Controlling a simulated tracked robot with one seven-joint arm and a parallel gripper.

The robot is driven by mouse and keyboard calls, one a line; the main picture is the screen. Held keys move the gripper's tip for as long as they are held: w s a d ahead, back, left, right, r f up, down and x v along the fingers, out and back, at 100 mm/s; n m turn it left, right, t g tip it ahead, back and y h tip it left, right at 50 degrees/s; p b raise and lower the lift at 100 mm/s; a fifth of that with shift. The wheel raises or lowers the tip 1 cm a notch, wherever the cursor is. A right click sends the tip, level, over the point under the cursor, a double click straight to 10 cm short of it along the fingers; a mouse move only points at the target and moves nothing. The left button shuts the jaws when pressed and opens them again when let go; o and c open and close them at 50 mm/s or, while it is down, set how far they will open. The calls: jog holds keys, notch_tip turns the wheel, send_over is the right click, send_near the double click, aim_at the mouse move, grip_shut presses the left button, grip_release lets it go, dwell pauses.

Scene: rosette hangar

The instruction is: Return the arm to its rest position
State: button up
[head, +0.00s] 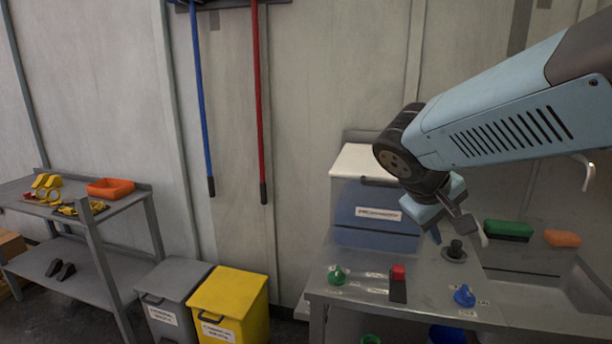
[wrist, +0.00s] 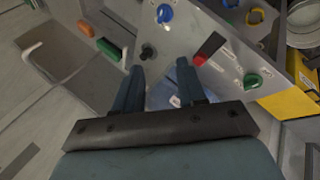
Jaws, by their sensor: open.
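My arm reaches in from the right in the head view, its light blue forearm above the grey workbench (head: 350,292). My gripper (head: 455,234) points down over the bench, near a black knob (head: 455,250). In the wrist view the two dark blue fingers of my gripper (wrist: 157,88) stand apart with nothing between them. The black knob also shows in the wrist view (wrist: 148,51), just beyond the fingertips.
A blue bin with a white lid (head: 365,165) stands behind. Bins and a shelf are at left.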

jog(key=s+a+r+m+t+y, duration=0.1)
jog(key=s+r+m+y, duration=0.1)
jog(key=s+y, duration=0.4)
jog(key=shift+s+m+t, duration=0.3)
jog(key=shift+m, duration=0.6)
